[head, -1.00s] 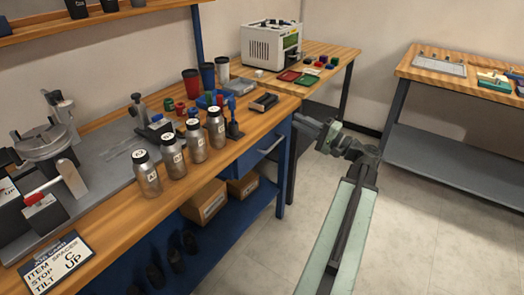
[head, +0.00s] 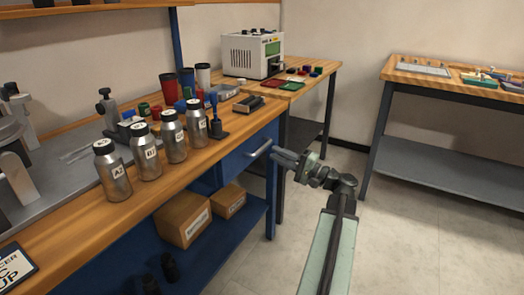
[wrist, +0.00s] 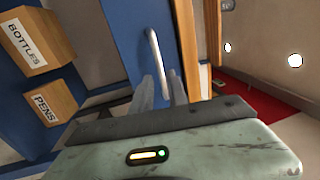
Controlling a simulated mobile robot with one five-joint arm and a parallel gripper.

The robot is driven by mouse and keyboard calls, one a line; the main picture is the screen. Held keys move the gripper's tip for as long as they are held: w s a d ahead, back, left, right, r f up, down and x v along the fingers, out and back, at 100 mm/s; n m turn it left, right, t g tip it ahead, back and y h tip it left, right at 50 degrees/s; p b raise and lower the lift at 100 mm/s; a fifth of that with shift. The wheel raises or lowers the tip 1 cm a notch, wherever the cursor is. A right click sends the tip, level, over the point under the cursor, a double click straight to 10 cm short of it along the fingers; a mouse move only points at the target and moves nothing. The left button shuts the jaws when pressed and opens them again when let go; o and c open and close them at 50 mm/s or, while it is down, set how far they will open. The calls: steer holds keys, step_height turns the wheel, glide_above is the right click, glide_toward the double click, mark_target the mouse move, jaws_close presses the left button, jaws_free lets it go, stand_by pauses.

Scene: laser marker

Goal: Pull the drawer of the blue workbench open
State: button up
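The blue workbench (head: 225,258) stands at the left, with a blue drawer (head: 232,164) under its wooden top. The drawer front looks flush with the bench. Its pale bar handle (head: 260,148) is near the right end of the bench. My gripper (head: 276,153) is at the handle's right end in the head view. In the wrist view, my gripper (wrist: 161,84) is open, its two fingers apart. The handle (wrist: 154,50) runs lengthwise ahead and its lower end lies between the fingertips. I cannot tell whether they touch it.
Several labelled bottles (head: 173,137) stand on the bench top near its front edge. Cardboard boxes (head: 184,219) sit on the lower shelf. A second table (head: 338,72) holds a white machine (head: 251,54). Another table (head: 384,76) stands at the right. The floor (head: 410,240) between is clear.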

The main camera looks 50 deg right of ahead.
mark_target(263, 146)
steer(key=p+x, duration=0.1)
steer(key=x, duration=0.5)
steer(key=shift+w+a, duration=0.1)
steer(key=shift+w, duration=0.1)
jaws_close()
stand_by(1.1)
